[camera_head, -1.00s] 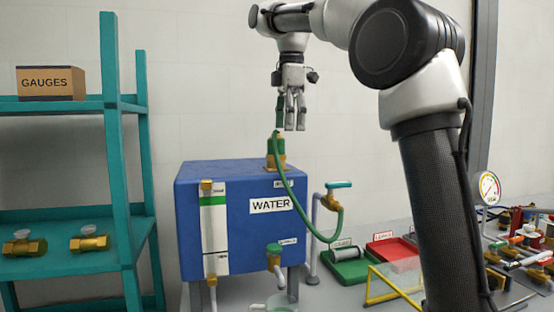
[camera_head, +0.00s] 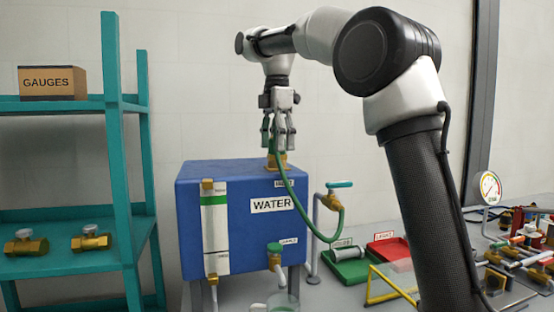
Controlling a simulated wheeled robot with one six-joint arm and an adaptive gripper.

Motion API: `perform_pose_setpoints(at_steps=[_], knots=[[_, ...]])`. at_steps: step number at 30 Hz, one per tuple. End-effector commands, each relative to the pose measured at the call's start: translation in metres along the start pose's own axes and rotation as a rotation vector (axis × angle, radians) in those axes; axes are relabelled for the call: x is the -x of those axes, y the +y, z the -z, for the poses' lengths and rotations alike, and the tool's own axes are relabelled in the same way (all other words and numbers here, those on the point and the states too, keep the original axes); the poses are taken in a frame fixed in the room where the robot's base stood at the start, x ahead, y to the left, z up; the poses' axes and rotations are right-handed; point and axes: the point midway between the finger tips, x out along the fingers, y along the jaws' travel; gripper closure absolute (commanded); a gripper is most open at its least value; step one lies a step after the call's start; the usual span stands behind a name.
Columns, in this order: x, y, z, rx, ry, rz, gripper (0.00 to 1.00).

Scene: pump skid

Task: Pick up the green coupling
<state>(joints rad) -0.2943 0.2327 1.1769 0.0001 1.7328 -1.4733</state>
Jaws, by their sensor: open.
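The green coupling (camera_head: 271,147) is upright on a brass fitting (camera_head: 277,161) on top of the blue water tank (camera_head: 235,172). My gripper (camera_head: 278,147) points straight down at it, with its fingers open. The fingers hide much of the coupling, so I cannot tell whether they straddle it or are in front of it, or whether they touch it. A green hose (camera_head: 300,212) runs from the coupling down the tank's front right.
A tap with a teal handle (camera_head: 339,185) stands right of the tank. A green tray (camera_head: 352,268) and a red tray (camera_head: 388,249) lie on the bench. A teal shelf (camera_head: 124,150) stands at left. The air above the tank is otherwise clear.

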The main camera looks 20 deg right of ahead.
Motion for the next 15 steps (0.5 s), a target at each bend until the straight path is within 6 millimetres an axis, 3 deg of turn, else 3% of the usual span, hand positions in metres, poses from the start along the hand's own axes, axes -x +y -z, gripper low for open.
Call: perform_pose_setpoints(at_steps=[4,11,15], knots=[[-0.015,0.000,0.000,0.000,0.000,0.000,0.33],[-0.017,0.000,0.000,0.000,0.000,-0.001,0.33],[-0.017,0.000,0.000,0.000,0.000,-0.001,0.57]])
